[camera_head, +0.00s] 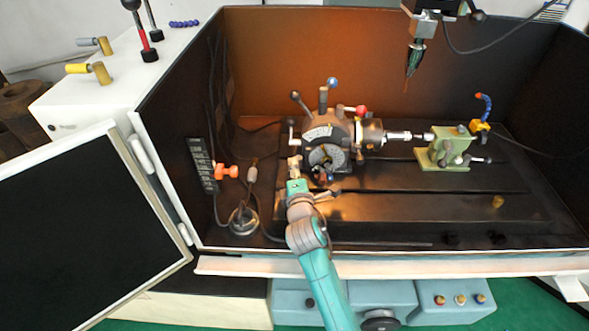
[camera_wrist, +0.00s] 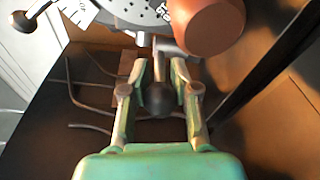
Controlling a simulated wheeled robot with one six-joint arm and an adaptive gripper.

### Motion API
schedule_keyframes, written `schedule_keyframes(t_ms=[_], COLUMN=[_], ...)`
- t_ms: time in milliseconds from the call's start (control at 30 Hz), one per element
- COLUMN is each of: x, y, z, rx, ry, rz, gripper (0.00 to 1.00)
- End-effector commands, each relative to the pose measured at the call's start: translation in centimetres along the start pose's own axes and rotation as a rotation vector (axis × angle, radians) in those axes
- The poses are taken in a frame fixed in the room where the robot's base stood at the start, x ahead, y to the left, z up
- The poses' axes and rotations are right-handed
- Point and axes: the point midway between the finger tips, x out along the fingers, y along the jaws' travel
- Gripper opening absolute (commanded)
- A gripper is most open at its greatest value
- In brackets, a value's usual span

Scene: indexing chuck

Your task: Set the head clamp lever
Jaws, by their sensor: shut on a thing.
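The indexing head (camera_head: 325,132), with a graduated dial and several ball-ended levers, stands on the machine table. In the wrist view, a short lever with a dark ball knob (camera_wrist: 158,100) lies between my gripper's fingers. My gripper (camera_wrist: 159,68) is shut on this lever, one finger on each side of its rod, with the ball between the finger pads and my palm. In the head view my gripper (camera_head: 294,163) is at the head's lower left front, where the gripped lever is too small to make out.
A large reddish-brown rounded part (camera_wrist: 207,25) is close to my right finger. The chuck (camera_head: 368,135) and a green tailstock (camera_head: 446,148) are to the right. A cable-fed orange fitting (camera_head: 226,172) is on the left. The table front is mostly clear.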

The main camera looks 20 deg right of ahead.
Motion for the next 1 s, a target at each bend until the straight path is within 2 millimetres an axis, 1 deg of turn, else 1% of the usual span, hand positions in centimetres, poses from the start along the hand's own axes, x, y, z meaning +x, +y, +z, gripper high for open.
schedule_keyframes(t_ms=[267,467,767,1000], x=[0.0,0.2,0.7,1.2], y=[-0.1,0.0,0.2,0.4], z=[-0.4,-0.8,-1.4,-1.9], rx=[0.002,0.007,0.021,0.034], ry=[-0.049,-0.133,-0.305,-0.47], rz=[-0.012,-0.027,-0.057,-0.087], gripper=[0.0,0.0,0.0,0.0])
